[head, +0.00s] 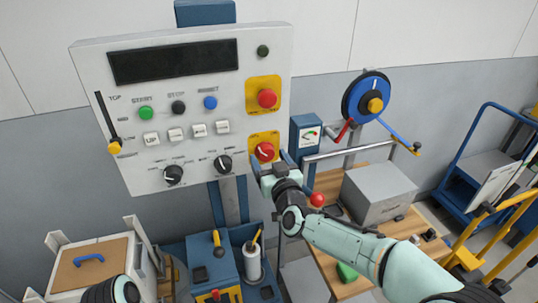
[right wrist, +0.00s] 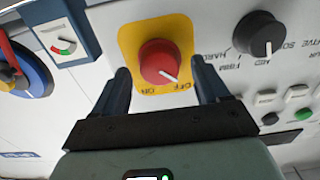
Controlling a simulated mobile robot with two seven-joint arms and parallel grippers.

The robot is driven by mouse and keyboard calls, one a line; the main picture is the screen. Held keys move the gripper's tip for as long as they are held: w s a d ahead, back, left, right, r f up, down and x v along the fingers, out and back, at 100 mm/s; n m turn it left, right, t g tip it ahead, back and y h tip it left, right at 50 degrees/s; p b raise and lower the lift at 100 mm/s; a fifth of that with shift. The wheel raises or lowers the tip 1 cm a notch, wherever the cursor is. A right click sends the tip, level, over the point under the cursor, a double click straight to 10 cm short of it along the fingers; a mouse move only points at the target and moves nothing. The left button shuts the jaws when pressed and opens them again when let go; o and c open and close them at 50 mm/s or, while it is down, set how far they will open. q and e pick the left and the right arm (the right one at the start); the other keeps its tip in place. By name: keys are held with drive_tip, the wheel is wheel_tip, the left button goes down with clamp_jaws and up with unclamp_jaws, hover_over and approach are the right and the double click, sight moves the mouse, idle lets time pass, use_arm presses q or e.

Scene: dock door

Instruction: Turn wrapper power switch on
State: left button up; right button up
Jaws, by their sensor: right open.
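The wrapper power switch is a round red knob (head: 265,151) on a yellow plate, low on the right side of the grey control panel (head: 120,170). In the right wrist view the red knob (right wrist: 158,60) shows a white pointer line aimed at the OFF label; the ON label is beside it. My right gripper (head: 268,163) is at the panel just below the knob. In the right wrist view its dark fingers (right wrist: 161,80) are open, one on each side of the knob, with visible gaps. Contact cannot be told. My left gripper is not in view.
A red emergency-type button (head: 267,98) on a yellow plate sits above the switch. A black selector knob (head: 223,163) is to its left. A blue gauge box (head: 305,133) stands close on the right, with a blue hand wheel (head: 358,90) beyond.

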drive_tip(key=shift+w+a, duration=0.1)
drive_tip(key=shift+w, duration=0.3)
drive_tip(key=shift+s, duration=0.1)
drive_tip(key=c, duration=1.1)
drive_tip(key=shift+o, duration=0.2)
